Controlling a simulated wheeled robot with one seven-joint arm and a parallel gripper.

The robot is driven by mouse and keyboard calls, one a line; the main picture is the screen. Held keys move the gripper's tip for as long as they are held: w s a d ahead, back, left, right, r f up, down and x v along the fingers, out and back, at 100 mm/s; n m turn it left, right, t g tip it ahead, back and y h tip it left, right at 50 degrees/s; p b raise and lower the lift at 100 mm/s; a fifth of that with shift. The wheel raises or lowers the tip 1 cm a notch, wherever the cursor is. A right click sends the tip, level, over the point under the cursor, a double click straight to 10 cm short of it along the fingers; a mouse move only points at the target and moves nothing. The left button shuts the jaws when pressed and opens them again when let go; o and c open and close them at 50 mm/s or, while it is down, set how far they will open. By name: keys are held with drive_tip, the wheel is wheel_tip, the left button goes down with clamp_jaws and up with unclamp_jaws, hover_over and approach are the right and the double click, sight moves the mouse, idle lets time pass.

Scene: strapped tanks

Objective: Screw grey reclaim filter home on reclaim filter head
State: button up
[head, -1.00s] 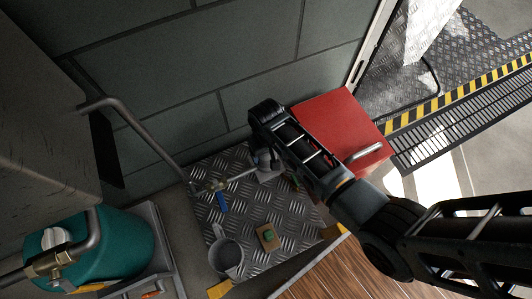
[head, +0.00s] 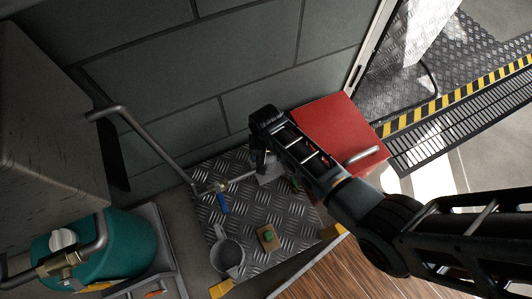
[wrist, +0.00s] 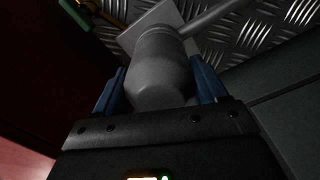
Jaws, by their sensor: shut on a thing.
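The grey reclaim filter (wrist: 160,65), a smooth rounded cylinder, sits between the blue fingers of my gripper (wrist: 158,82) in the wrist view. The fingers are shut on its sides. Its far end meets a pale grey square plate and pipe fitting, which I take as the reclaim filter head (wrist: 130,38). The joint is mostly hidden, so I cannot tell how far the filter is threaded. In the head view my gripper (head: 261,160) points down beside the pale head (head: 271,174), and the filter is largely hidden there.
A pipe with a blue-handled valve (head: 222,203) runs to the head from the left. A red box (head: 330,130) stands close on the right. A grey cup (head: 228,256) and a small block with a green top (head: 268,237) sit on the tread plate (head: 295,230). A teal tank (head: 125,245) is left.

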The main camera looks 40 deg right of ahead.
drive_tip(key=shift+r+m+p, duration=0.15)
drive_tip(key=shift+m+p, duration=0.4)
drive_tip(key=shift+m, duration=0.45)
drive_tip(key=shift+m+p, duration=0.3)
drive_tip(key=shift+m, duration=1)
drive_tip(key=shift+m+p, duration=0.45)
drive_tip(key=shift+m, duration=0.45)
drive_tip(key=m, duration=0.2)
drive_tip(key=shift+f+m+p, duration=0.2)
drive_tip(key=shift+m+p, duration=0.1)
drive_tip(key=shift+m, duration=0.1)
